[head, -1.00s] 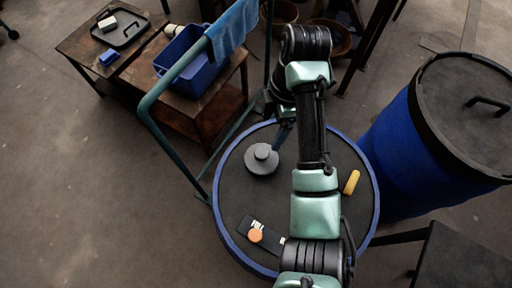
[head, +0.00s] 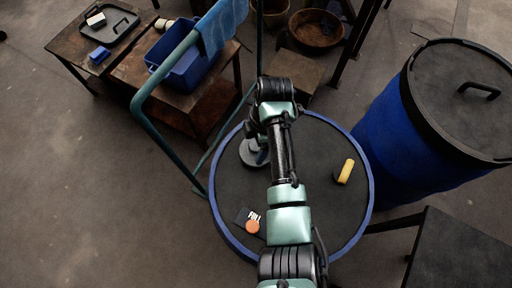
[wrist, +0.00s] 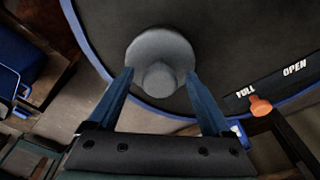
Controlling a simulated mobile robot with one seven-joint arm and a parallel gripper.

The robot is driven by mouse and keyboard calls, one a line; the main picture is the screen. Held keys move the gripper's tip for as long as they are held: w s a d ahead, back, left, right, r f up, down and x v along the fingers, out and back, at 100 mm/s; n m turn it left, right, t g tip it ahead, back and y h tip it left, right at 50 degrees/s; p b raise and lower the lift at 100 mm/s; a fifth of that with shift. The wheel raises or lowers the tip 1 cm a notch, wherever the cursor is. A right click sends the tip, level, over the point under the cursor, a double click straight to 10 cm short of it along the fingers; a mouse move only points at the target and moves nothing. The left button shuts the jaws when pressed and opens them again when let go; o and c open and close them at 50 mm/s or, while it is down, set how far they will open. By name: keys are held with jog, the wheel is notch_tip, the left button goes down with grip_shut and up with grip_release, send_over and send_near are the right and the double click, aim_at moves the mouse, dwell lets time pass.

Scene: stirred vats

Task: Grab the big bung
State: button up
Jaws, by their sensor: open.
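The big bung, a grey stepped round stopper (head: 248,153), stands on the dark round top with a blue rim, towards its left back. My arm partly covers it in the head view. In the wrist view the bung (wrist: 160,50) lies just ahead of and between the fingertips of my gripper (wrist: 159,74). The two blue fingers are apart with nothing gripped. Whether they touch the bung cannot be told. In the head view the gripper is mostly hidden behind my arm.
On the same round top (head: 330,215) are a yellow piece (head: 346,171) and a black label plate with an orange knob (head: 252,226). A blue drum (head: 385,130) stands right.

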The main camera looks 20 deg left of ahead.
grip_shut()
dwell(0.4)
